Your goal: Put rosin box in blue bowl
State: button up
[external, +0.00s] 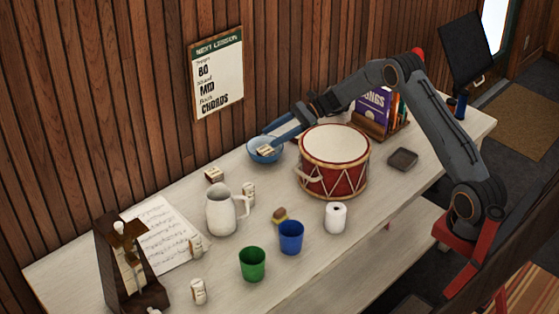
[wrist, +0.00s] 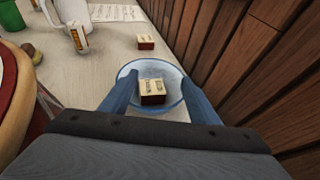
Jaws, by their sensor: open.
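The blue bowl (external: 266,157) stands on the table near the wood wall, left of the drum. A small rosin box (external: 265,151) with a cream top and dark brown sides is in the bowl; it also shows in the wrist view (wrist: 152,90). My gripper (wrist: 155,95) is open at the bowl, with one blue finger on each side of the box and a gap to each. A second, similar box (external: 214,174) lies on the table left of the bowl and shows beyond it in the wrist view (wrist: 145,41).
A red drum (external: 334,172) stands close to the right of the bowl. A white pitcher (external: 222,209), small labelled bottles, a green cup (external: 252,264) and a blue cup (external: 291,237) stand farther left and front. The wall is close behind.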

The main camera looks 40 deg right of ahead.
jog(key=b+v, duration=0.2)
jog(key=v, duration=1)
jog(key=shift+r, duration=0.4)
